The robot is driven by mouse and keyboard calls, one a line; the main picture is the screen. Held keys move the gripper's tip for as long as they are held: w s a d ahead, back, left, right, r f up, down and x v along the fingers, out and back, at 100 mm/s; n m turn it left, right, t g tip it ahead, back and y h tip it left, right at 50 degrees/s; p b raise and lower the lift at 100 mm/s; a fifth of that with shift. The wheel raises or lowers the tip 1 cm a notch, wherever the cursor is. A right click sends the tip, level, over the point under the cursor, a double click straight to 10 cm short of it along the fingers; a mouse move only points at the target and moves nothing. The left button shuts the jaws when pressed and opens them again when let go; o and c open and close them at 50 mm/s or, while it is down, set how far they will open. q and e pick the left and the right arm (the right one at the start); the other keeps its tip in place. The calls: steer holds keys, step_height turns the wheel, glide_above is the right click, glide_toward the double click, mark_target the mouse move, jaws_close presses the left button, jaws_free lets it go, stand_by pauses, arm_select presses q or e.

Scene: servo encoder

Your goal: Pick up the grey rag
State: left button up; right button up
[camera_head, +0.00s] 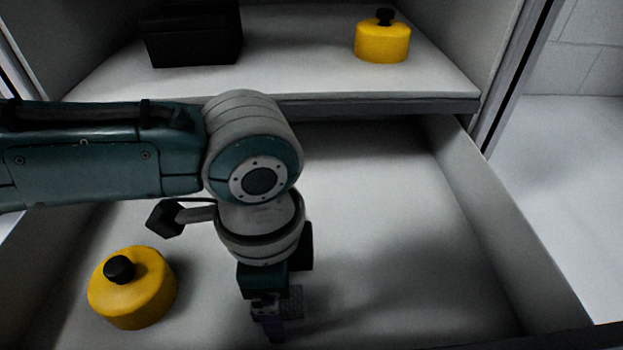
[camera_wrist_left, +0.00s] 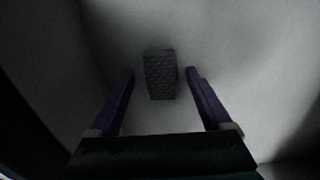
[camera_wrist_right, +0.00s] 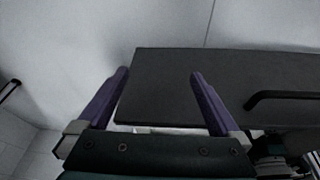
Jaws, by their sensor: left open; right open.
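The grey rag (camera_wrist_left: 159,76) is a small textured rectangle in the left wrist view, lying on the pale drawer floor between and just ahead of my fingertips. In the head view a bit of it (camera_head: 292,300) shows beside my left gripper, which hides the rest. My left gripper (camera_head: 268,335) reaches down into the open drawer; it also shows in the left wrist view (camera_wrist_left: 160,74), with its purple fingers open on either side of the rag. I cannot tell how high the fingers are above the floor. My right gripper (camera_wrist_right: 160,75) is open and empty, away from the drawer.
A yellow round object with a black knob (camera_head: 133,290) stands in the drawer at left. The shelf (camera_head: 300,60) above holds a similar yellow object (camera_head: 382,42) and a black box (camera_head: 192,38). The drawer's right side is clear. A dark panel (camera_wrist_right: 220,85) with a handle lies before my right gripper.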

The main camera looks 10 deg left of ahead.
arm_select(q)
jaws_close()
stand_by(0.5)
steer(key=shift+r, duration=0.1)
step_height(320, 180, up, 20)
steer(key=p, duration=1.6)
steer(key=c, duration=0.7)
jaws_free()
steer(key=c, duration=0.6)
